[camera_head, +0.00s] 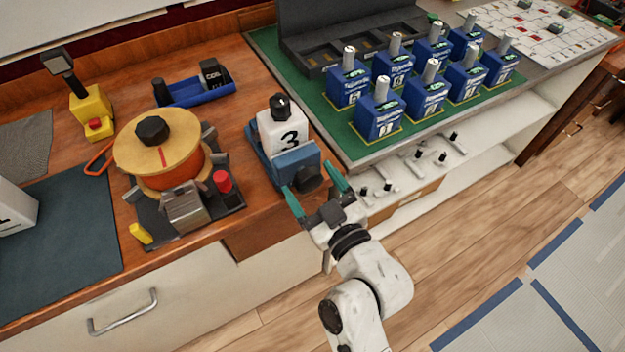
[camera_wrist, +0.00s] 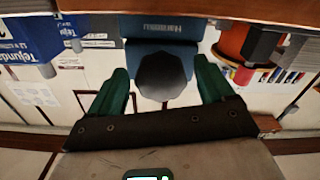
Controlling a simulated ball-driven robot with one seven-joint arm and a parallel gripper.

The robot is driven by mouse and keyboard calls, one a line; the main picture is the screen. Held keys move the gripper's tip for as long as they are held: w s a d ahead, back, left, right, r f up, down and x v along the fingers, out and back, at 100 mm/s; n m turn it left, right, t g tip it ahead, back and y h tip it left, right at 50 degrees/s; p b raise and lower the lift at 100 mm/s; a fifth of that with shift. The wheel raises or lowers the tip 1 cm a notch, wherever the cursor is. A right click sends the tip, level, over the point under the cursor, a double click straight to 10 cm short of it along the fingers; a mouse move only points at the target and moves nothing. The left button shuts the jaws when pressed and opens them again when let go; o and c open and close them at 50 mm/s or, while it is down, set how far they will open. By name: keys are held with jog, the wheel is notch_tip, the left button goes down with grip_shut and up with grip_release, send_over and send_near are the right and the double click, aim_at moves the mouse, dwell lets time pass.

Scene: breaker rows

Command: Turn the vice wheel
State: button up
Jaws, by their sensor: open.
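A blue vice (camera_head: 268,163) stands at the right edge of the wooden bench in the head view. A white block marked 3 (camera_head: 284,135) with a black knob on top sits in it. The vice's dark wheel (camera_head: 308,179) is on its near side. My gripper (camera_head: 314,188) has green fingers, open, one on each side of the wheel. In the wrist view the faceted wheel (camera_wrist: 163,76) lies between the open fingers (camera_wrist: 161,88), with gaps visible on both sides. The blue vice body (camera_wrist: 163,32) shows behind it.
A round wooden-topped spool (camera_head: 150,165) and a grey metal block (camera_head: 185,207) stand left of the vice. Blue breakers (camera_head: 380,115) stand in rows on a green mat at the right.

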jog(key=c, duration=1)
jog(key=shift+m, duration=0.6)
jog(key=m+p, duration=0.1)
jog(key=m, duration=0.1)
jog(key=shift+a+m+p, duration=0.1)
jog(key=shift+m+p, duration=1.05)
jog(key=shift+m, duration=1.05)
jog(key=shift+f, duration=0.1)
jog(key=o, duration=1)
